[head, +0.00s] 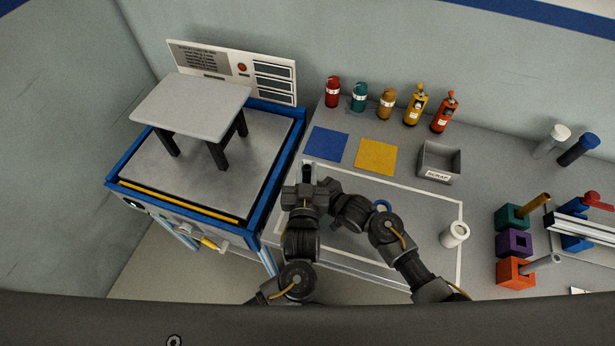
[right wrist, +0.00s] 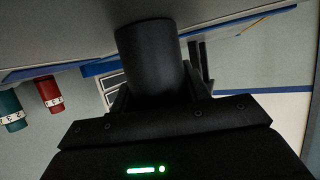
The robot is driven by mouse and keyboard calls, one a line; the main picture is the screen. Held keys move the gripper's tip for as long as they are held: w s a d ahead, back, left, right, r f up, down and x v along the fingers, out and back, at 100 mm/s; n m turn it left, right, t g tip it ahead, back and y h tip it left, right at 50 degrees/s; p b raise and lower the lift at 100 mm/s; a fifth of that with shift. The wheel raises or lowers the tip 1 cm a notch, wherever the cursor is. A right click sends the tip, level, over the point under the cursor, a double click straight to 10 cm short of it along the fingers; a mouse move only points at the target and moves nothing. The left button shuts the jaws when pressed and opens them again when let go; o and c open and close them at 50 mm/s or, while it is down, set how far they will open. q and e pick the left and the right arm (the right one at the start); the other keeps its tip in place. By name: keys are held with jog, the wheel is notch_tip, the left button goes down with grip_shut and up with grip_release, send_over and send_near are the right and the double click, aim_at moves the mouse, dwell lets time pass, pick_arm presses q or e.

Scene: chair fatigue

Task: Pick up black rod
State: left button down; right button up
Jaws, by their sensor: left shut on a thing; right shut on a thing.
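In the right wrist view a thick black rod (right wrist: 150,55) stands up from between the jaws of my right gripper (right wrist: 155,100), which is shut on it. The rod's far end meets a grey surface. In the head view my left gripper (head: 307,176) is over the near left part of the workbench, with a dark piece between its fingers. It is shut on this piece, which looks like the black rod but is mostly hidden. My right gripper (head: 328,189) is close beside it on the right, largely covered by the arm links.
A grey stool (head: 192,104) with black legs stands on the blue-framed test platform (head: 130,165) at left. On the bench are a blue square (head: 326,143), yellow square (head: 376,157), scrap bin (head: 439,162), white cylinder (head: 454,234), several bottles behind and coloured blocks (head: 514,244) at right.

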pick_arm(q)
notch_tip(320, 180, up, 10)
dwell(0.4)
pick_arm(e)
jog(key=o, duration=1.1)
jog(key=shift+d, duration=0.1)
jog(key=v, duration=1.2)
